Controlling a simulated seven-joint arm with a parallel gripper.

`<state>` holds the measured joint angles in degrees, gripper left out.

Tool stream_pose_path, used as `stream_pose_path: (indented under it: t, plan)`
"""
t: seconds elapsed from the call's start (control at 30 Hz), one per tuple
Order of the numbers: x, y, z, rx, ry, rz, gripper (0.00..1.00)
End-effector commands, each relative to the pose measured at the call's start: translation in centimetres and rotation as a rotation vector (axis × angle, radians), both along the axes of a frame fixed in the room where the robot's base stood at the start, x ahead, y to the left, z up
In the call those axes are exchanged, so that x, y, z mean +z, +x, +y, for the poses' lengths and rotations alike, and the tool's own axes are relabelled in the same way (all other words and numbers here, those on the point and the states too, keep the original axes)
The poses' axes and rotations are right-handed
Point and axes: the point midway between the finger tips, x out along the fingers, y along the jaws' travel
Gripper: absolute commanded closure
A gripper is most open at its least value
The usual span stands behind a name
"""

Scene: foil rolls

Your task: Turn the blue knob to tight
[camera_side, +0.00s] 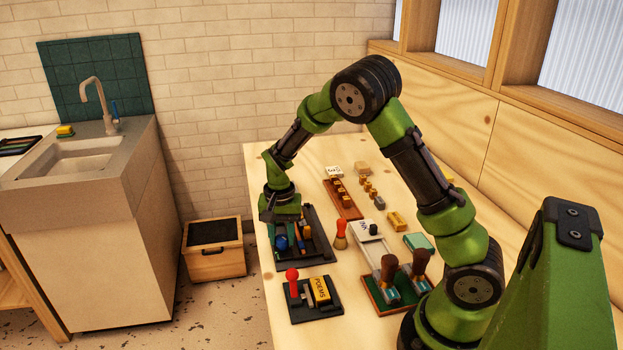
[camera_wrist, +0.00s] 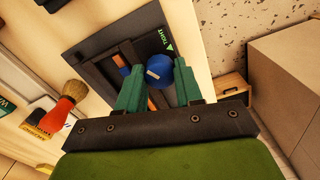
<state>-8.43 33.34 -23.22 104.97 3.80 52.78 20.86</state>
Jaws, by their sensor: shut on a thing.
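The blue knob (camera_wrist: 159,71) sits on a dark flat fixture (camera_wrist: 95,45) with the word "TIGHT" and a small green arrow beside it. In the side view the knob (camera_side: 281,243) shows beneath my wrist, on the black fixture (camera_side: 318,258) at the table's left edge. My gripper (camera_wrist: 160,65) points down over it, with one green finger on each side of the knob, shut on it. The knob's underside and any pointer mark are hidden.
A brown tray of small blocks (camera_side: 336,191) lies behind. The table edge is close on the left.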

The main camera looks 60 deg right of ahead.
Motion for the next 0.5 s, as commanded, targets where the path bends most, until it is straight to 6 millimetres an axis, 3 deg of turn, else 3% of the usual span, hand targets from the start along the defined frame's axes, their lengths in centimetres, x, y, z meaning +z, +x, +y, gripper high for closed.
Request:
stream_pose_path:
  t: [0.5]
  plan:
    - [0.02,0.04,-0.02,-0.489,-0.001,-0.002,0.95]
